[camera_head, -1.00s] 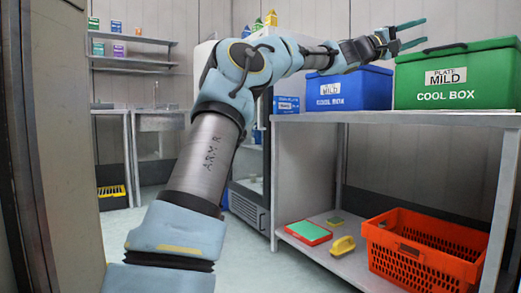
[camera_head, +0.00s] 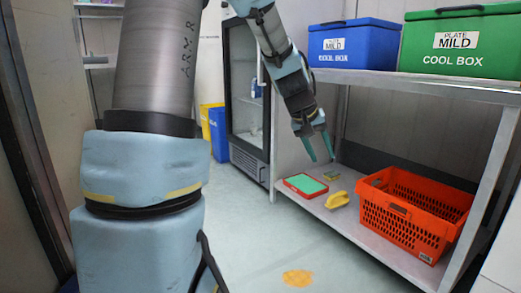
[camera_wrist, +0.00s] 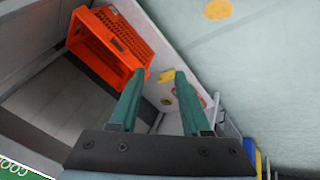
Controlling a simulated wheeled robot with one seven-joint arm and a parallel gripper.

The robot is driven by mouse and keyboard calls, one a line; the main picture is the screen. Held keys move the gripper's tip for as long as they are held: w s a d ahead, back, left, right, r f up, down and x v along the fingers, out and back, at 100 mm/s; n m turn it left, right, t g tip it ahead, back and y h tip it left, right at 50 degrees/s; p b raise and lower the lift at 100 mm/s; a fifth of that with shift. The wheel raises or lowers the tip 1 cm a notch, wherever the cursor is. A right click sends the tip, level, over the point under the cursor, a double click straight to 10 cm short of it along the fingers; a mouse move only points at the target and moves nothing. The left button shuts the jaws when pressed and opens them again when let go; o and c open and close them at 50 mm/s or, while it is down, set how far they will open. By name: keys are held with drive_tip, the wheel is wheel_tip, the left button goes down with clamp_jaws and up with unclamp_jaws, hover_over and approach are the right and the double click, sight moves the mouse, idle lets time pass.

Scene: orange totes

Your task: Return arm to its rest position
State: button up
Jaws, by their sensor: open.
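My gripper (camera_head: 319,148) hangs at the end of my arm, pointing down, in front of the shelf unit's lower part in the head view. Its two green fingers are apart and nothing is between them. In the wrist view my gripper (camera_wrist: 156,75) also shows open and empty, with the lower shelf beyond the fingertips. My arm comes down from the top of the head view, and its upper bend is out of the picture.
An orange tote (camera_head: 412,215), a yellow brush (camera_head: 337,200) and a red-and-green item (camera_head: 305,185) lie on the lower shelf. Blue (camera_head: 352,50) and green (camera_head: 458,55) cool boxes stand above. A yellow-orange spot (camera_head: 297,278) marks the open floor.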

drive_tip(key=s+a+f+n+g+y+p, duration=0.1)
drive_tip(key=s+a+f+y+p, duration=0.15)
drive_tip(key=s+a, duration=0.75)
drive_tip(key=s+a+f+g+y+p, duration=0.1)
drive_tip(key=s+a+f+y, duration=0.3)
drive_tip(key=a, duration=0.9)
wheel_tip(320, 180, up, 39)
drive_tip(key=s+h+p, duration=0.1)
drive_tip(key=p, duration=3.7)
drive_tip(key=shift+h, duration=0.35)
